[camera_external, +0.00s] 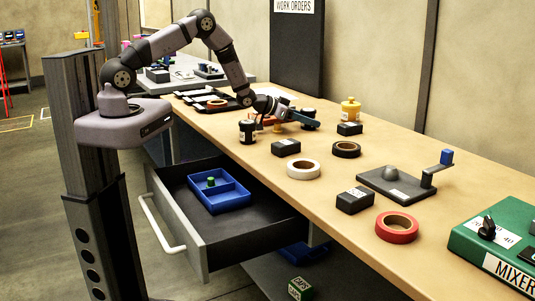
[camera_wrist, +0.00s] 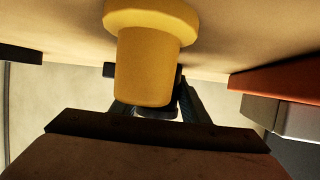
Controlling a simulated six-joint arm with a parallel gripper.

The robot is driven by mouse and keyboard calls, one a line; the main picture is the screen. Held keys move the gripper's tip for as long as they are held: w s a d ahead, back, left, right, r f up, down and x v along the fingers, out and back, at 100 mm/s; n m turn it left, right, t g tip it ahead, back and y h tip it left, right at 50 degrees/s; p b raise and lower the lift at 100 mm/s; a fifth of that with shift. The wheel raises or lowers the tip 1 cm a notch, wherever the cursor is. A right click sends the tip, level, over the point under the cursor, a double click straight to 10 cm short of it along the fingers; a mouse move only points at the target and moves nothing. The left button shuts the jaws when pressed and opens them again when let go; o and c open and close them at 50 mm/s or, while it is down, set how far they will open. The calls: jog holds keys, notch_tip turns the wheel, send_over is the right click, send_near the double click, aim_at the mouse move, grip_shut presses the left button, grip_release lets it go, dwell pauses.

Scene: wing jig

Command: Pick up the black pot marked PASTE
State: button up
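Two black pots stand on the bench in the external view. One black pot (camera_external: 247,131) with a pale label is at the left, near the front edge. The other black pot (camera_external: 308,113) is farther back, by the blue-grey fingers of my gripper (camera_external: 303,119). I cannot read PASTE on either. My gripper is low over the bench, and whether it touches the rear pot is unclear. In the wrist view, the fingers are partly hidden behind a yellow flanged piece (camera_wrist: 146,65). A dark shape lies beyond it, so their opening and any held object cannot be made out.
A yellow pot (camera_external: 350,110), black boxes (camera_external: 286,147), tape rolls (camera_external: 303,169) and a crank fixture (camera_external: 398,182) stand to the right. An orange-red piece (camera_wrist: 280,84) is beside my gripper. The drawer below is open, with a blue tray (camera_external: 232,203).

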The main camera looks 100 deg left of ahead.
aim_at(309, 109)
jog(key=shift+r, duration=0.1)
jog(key=shift+r+b, duration=0.95)
jog(key=shift+r, duration=4)
